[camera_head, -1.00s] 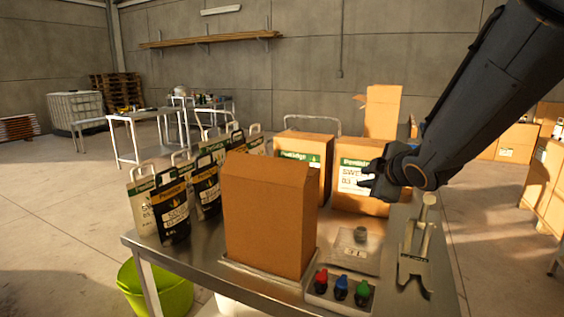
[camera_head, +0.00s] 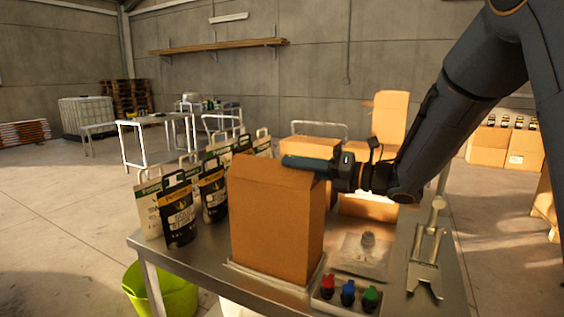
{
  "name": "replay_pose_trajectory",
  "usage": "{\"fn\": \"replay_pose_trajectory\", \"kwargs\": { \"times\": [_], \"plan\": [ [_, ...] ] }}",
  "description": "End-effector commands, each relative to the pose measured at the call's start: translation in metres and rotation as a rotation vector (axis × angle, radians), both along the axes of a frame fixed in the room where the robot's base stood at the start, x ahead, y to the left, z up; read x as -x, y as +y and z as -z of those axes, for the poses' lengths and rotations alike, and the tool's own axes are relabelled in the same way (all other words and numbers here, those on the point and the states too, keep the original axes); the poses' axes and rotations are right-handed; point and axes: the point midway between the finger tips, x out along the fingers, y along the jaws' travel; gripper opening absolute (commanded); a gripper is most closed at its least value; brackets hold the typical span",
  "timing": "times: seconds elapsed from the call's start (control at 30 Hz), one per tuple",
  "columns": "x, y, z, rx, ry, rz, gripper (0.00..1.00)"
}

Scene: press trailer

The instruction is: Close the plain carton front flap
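The plain carton (camera_head: 275,225) stands upright on the metal table, a tall brown box without a label. A top flap (camera_head: 268,172) shows along its upper edge, tilted rather than flat. My gripper (camera_head: 290,163) reaches in from the right, its fingers lying level across the right part of the carton's top. The fingers overlap the flap in the picture; I cannot tell if they touch it. They show side-on as one dark bar, so their opening is hidden. The inside of the carton is not visible.
Printed bags (camera_head: 178,210) stand close left of the carton. Red, blue and green knobs (camera_head: 347,292), a clear packet (camera_head: 362,255) and a metal tool (camera_head: 428,250) lie at the right. A green bucket (camera_head: 165,290) is below the table.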

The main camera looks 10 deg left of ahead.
Motion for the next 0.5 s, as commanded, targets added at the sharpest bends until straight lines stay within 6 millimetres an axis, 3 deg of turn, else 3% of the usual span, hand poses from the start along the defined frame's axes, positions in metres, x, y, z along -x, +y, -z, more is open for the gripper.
{"fn": "replay_pose_trajectory", "kwargs": {
  "times": [0.23, 0.5],
  "plan": [
    [-0.010, 0.031, -0.002, 0.000, 0.001, 0.000, 0.21],
    [-0.013, 0.038, 0.000, 0.000, 0.002, 0.002, 0.21]
  ]
}}
